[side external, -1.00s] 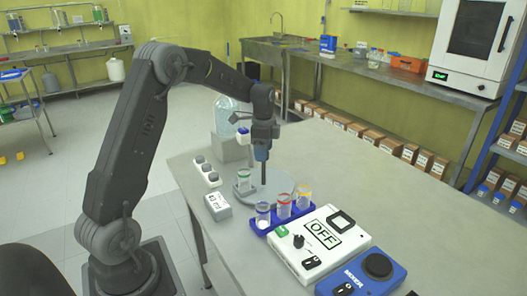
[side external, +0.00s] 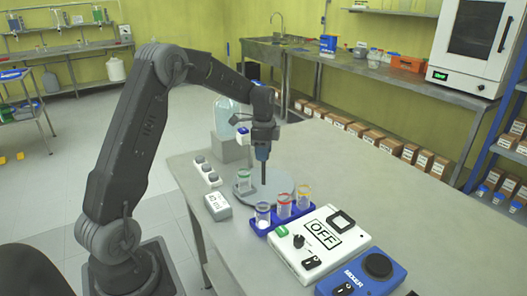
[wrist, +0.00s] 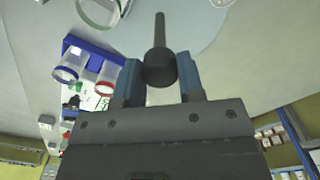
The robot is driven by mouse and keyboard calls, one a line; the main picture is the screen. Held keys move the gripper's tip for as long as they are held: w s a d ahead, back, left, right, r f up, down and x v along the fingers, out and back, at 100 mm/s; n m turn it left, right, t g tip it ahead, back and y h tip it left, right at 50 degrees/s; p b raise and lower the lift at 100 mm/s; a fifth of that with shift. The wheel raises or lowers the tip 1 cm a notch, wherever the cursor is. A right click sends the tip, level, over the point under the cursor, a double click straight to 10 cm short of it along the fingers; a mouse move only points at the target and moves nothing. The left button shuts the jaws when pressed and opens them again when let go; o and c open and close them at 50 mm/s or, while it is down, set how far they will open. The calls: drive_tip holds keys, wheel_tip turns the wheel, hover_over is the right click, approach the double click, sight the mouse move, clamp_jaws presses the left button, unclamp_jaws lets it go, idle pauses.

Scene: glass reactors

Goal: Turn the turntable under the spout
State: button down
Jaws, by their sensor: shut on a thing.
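The turntable (side external: 281,190) is a round light-grey disc on the bench, and part of it shows in the wrist view (wrist: 198,28). A dark upright post (side external: 263,173) stands on it, with a thicker knob (wrist: 159,67) in the wrist view. My gripper (side external: 262,153) is shut on this post, its blue fingers on either side (wrist: 158,80). A clear vial with a green rim (side external: 244,182) stands on the turntable's left part. Behind it, a glass reactor (side external: 226,112) has a blue-and-white tap (side external: 243,135); its spout is too small to make out.
A white box reading OFF (side external: 322,238) and a blue device (side external: 362,275) lie nearer. A small grey box (side external: 218,206) is at left. The bench's right side is clear.

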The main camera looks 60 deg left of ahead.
drive_tip(key=shift+m, duration=9.1)
drive_tip(key=c, duration=0.7)
unclamp_jaws()
drive_tip(key=shift+c, duration=0.2)
wheel_tip(320, 180, up, 14)
